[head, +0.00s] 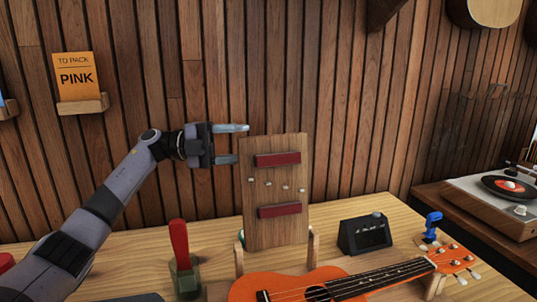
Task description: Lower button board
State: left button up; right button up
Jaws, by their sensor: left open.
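The button board (278,234) is an upright wooden panel on the table, in the middle of the head view. It carries two dark red bars (278,159) and a row of several small pale knobs between them. My left gripper (238,144) is open and empty at the board's upper left. Its fingers point right, one level with the board's top edge and one slightly lower. I cannot tell whether the lower finger touches the board. My right gripper is not in view.
An orange ukulele (280,286) lies in front of the board. A red-handled lever (180,246) stands left, a small black box (364,234) and a blue clip (432,222) right. A turntable (500,195) is far right. A PINK card (75,76) sits on a wall ledge.

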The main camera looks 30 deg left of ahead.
aim_at(269, 142)
pick_arm(q)
jog(key=p+x, duration=0.1)
jog(key=x, duration=0.6)
jog(key=shift+c, duration=0.3)
grip_shut()
